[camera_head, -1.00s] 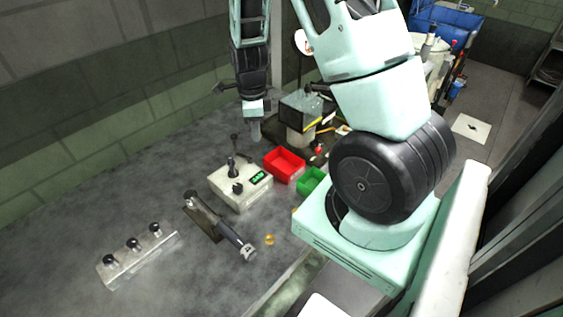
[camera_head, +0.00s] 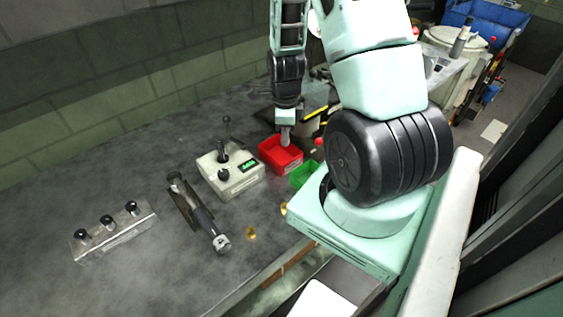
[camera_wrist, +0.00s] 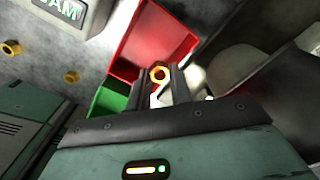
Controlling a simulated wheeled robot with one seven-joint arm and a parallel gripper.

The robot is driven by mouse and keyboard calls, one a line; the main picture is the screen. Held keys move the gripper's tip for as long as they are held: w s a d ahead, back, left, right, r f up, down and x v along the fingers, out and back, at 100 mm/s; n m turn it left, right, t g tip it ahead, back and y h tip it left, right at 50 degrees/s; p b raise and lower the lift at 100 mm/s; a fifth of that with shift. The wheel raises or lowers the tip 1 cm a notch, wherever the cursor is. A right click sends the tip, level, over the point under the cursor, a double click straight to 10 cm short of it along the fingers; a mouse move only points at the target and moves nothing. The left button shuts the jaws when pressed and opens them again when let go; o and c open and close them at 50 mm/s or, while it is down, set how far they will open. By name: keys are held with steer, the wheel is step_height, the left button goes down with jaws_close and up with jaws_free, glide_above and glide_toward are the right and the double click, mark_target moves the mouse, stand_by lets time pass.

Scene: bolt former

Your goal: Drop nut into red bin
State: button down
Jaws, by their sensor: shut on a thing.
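My gripper (camera_wrist: 165,88) is shut on a brass-coloured hex nut (camera_wrist: 159,74), held between the fingertips in the wrist view. In the head view my gripper (camera_head: 286,138) points down at the red bin (camera_head: 285,165), with its tip over the bin's opening. The red bin (camera_wrist: 150,28) lies behind the held nut in the wrist view. The gap between nut and bin floor cannot be judged. The held nut is too small to make out in the head view.
A green bin (camera_head: 305,176) adjoins the red bin. A control box with levers (camera_head: 231,177) stands to the left. Two loose brass nuts, one here (camera_head: 251,233), lie on the grey table. A dark lever tool (camera_head: 198,212) and a three-knob block (camera_head: 113,230) are further left.

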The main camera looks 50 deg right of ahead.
steer(key=shift+f, duration=0.65)
steer(key=c, duration=1.2)
jaws_free()
steer(key=shift+r, duration=0.15)
step_height(320, 180, up, 17)
steer(key=shift+r+b, duration=0.1)
steer(key=shift+b, duration=0.25)
